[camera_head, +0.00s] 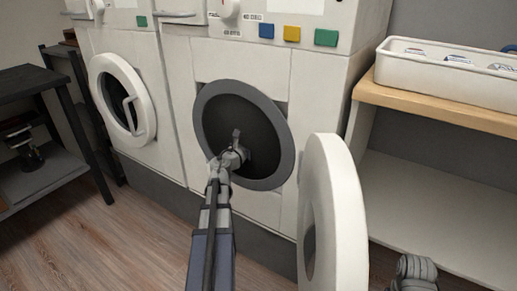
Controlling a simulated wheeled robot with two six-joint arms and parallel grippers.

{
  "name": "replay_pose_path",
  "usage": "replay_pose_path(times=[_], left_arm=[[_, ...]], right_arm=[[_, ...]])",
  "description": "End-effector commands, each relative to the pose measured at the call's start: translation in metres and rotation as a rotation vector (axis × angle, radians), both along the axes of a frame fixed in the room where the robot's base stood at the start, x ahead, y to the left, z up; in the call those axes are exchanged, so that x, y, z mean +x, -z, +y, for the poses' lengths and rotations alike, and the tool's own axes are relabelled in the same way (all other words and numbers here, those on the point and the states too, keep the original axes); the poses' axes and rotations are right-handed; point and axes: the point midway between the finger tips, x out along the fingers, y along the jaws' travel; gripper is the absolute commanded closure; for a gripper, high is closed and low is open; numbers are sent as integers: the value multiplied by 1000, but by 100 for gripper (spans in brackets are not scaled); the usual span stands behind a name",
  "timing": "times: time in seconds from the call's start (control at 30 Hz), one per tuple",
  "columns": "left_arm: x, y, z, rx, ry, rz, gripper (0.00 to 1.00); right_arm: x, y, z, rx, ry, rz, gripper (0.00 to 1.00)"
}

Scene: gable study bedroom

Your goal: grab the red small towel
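I see no red towel in this view. The open front-loading machine (330,72) in the middle has a dark round drum opening (268,124) with a grey rim. My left gripper (237,146) is at this opening, in front of or just inside the dark drum. Its fingers are small and dark against the drum, and I cannot make out whether they are apart or hold anything. The inside of the drum is too dark to show any contents. A grey part of my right arm shows at the bottom right edge, but its fingers do not show.
The machine's round white door (343,215) stands open right of the opening. A second machine's door (142,98) at left is shut. A wooden-topped shelf (440,107) with a white bin (425,76) stands at right, a dark table (35,82) at far left. Floor at lower left is clear.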

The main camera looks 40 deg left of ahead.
Motion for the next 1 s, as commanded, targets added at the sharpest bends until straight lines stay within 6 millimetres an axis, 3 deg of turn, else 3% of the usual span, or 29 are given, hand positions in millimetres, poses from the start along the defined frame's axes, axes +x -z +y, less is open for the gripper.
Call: replay_pose_path(times=[0.27, 0.87, 1.0], left_arm=[[6, 0, 1, 0, -1, 0, 33], [5, 0, 1, 0, -1, 0, 100], [5, 0, 1, 0, -1, 0, 100]], right_arm=[[0, 0, 0, 0, 0, 0, 50], [0, 0, 0, 0, 0, 0, 50], [0, 0, 0, 0, 0, 0, 50]])
